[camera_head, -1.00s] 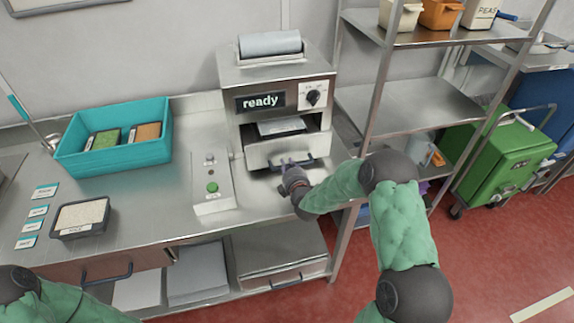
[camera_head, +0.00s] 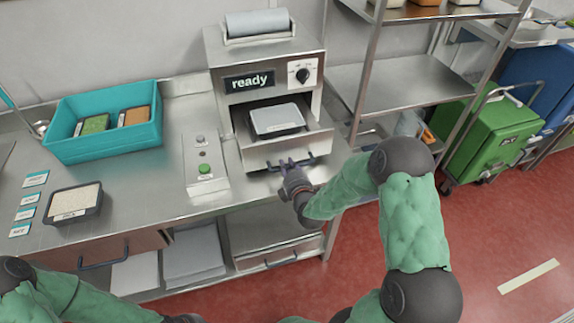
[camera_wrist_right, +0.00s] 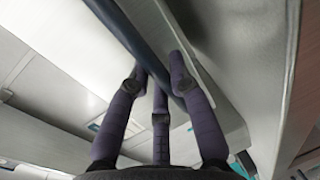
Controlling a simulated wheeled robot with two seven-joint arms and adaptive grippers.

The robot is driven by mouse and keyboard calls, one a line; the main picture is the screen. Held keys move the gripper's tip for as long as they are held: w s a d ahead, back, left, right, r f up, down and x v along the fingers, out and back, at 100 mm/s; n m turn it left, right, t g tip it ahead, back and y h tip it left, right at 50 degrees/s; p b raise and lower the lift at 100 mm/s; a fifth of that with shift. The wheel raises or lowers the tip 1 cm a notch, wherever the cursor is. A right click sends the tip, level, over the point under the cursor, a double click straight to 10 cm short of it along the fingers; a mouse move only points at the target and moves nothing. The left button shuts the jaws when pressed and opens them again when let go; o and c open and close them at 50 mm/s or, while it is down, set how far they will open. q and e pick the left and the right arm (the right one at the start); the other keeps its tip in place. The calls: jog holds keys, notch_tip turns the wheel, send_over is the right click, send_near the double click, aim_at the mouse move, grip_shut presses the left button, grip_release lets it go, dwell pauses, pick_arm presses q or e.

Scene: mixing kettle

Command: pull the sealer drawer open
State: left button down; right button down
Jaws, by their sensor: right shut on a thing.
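The sealer (camera_head: 218,66) is a steel machine with a "ready" display on the counter. Its drawer (camera_head: 255,156) stands partly out of the front, with a pale tray (camera_head: 277,119) in it. My right gripper (camera_head: 289,166) is shut on the dark bar handle (camera_head: 311,159) at the drawer's front. In the right wrist view, the fingers (camera_wrist_right: 156,74) are around the handle bar (camera_wrist_right: 128,32), beside the pale drawer front. My left arm shows at the lower left of the head view, but its gripper is out of the picture.
A control box (camera_head: 204,150) with a green button stands left of the sealer. Further left are a teal bin (camera_head: 100,150) and a black tray of white grains (camera_head: 75,201). A steel shelf rack (camera_head: 415,85) stands at right. Open floor lies in front.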

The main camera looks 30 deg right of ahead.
jog(key=c, duration=1.1)
grip_release()
jog(key=v, duration=1.2)
jog(key=shift+f, duration=0.15)
